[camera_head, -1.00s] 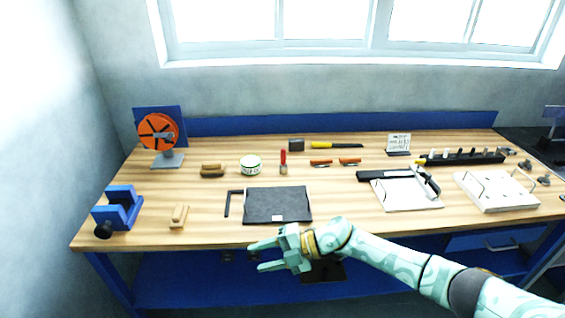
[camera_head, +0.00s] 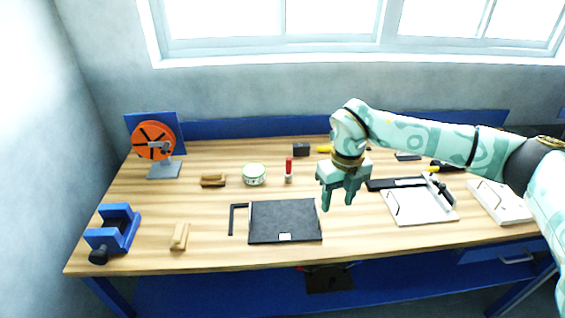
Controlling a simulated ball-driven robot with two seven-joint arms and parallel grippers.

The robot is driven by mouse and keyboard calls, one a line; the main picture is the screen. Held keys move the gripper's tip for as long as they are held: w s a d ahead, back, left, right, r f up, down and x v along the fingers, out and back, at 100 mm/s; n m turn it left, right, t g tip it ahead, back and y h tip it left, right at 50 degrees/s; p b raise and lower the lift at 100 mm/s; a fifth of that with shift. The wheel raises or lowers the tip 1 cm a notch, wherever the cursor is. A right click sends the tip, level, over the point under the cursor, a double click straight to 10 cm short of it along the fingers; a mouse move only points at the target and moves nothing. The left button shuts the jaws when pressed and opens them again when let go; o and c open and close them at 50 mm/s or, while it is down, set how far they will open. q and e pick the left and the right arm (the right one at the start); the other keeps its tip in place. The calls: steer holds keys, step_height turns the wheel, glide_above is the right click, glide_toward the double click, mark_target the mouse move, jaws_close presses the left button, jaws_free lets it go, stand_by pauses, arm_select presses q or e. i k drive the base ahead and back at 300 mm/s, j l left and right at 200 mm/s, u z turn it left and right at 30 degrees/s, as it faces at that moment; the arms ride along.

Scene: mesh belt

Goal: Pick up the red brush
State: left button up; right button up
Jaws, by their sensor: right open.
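The red brush (camera_head: 289,166) stands out as a small red handle with a paler lower end. It lies on the wooden bench top, right of a white and green tin (camera_head: 253,174). My right gripper (camera_head: 337,203) is open and empty, its fingers pointing down over the bench. It is to the right of the brush and nearer the front, apart from it. My left gripper does not show.
A black mat (camera_head: 285,222) and a black square (camera_head: 233,219) lie in front of the brush. A dark block (camera_head: 301,150) is behind it. A wooden brush (camera_head: 213,181), an orange reel (camera_head: 153,141) and a blue vise (camera_head: 113,229) are on the left. A white board (camera_head: 420,203) is on the right.

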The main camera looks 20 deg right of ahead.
mark_target(288, 175)
steer(key=i, duration=1.1)
